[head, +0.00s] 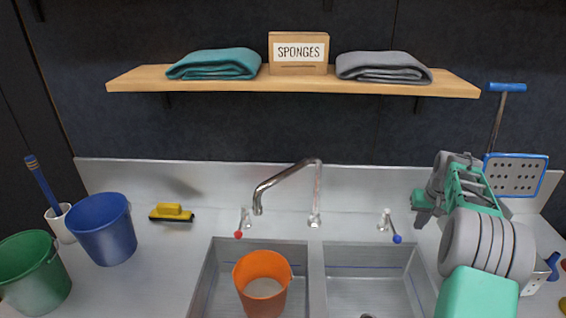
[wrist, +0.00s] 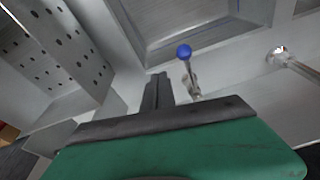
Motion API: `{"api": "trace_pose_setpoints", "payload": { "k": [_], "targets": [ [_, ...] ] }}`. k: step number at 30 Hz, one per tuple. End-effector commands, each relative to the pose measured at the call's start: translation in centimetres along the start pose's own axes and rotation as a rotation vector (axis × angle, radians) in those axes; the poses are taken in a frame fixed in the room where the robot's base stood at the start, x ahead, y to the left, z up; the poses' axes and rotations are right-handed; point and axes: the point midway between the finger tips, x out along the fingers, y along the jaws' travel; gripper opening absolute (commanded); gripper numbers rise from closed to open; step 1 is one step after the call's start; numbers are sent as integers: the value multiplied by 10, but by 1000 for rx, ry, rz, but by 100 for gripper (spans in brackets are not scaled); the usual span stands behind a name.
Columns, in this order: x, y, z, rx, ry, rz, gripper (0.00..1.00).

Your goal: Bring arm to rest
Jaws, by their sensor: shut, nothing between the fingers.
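My arm reaches up over the right end of the steel counter in the head view, green and grey. My gripper (head: 423,216) is at its far end, low over the counter near the backsplash, right of the blue-knobbed tap handle (head: 391,228). In the wrist view the dark fingers (wrist: 157,90) are together and empty. The blue-knobbed handle also shows there (wrist: 188,68), just right of the fingertips and apart from them. My arm hides part of the counter's right side.
A double sink (head: 318,270) with a curved faucet (head: 290,182) and an orange bucket (head: 262,284) lies left of my arm. A perforated metal box (wrist: 52,45) is close by. A blue-rimmed skimmer (head: 515,176) stands behind. A wooden shelf (head: 295,84) spans the wall.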

Motion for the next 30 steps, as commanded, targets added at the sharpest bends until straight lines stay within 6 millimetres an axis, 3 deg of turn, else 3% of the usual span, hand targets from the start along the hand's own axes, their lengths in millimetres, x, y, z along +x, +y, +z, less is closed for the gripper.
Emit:
{"api": "trace_pose_setpoints", "payload": {
  "k": [1, 3, 6, 8, 12, 18, 22, 27, 30],
  "targets": [
    [26, -3, 26, 34, -60, -12, 0],
    [56, -9, 66, 85, -139, -22, 0],
    [69, -19, 129, 157, -233, -22, 0],
    [62, -29, 162, 185, -264, -15, 0],
    [24, -65, 236, 192, -291, 9, 0],
    [-33, -116, 317, 100, -219, 32, 0],
    [-67, -144, 338, 12, -89, 26, 0],
    [-126, -176, 314, -91, 144, -4, 0],
    [-139, -189, 311, -136, 196, -21, 0]
  ]
}}
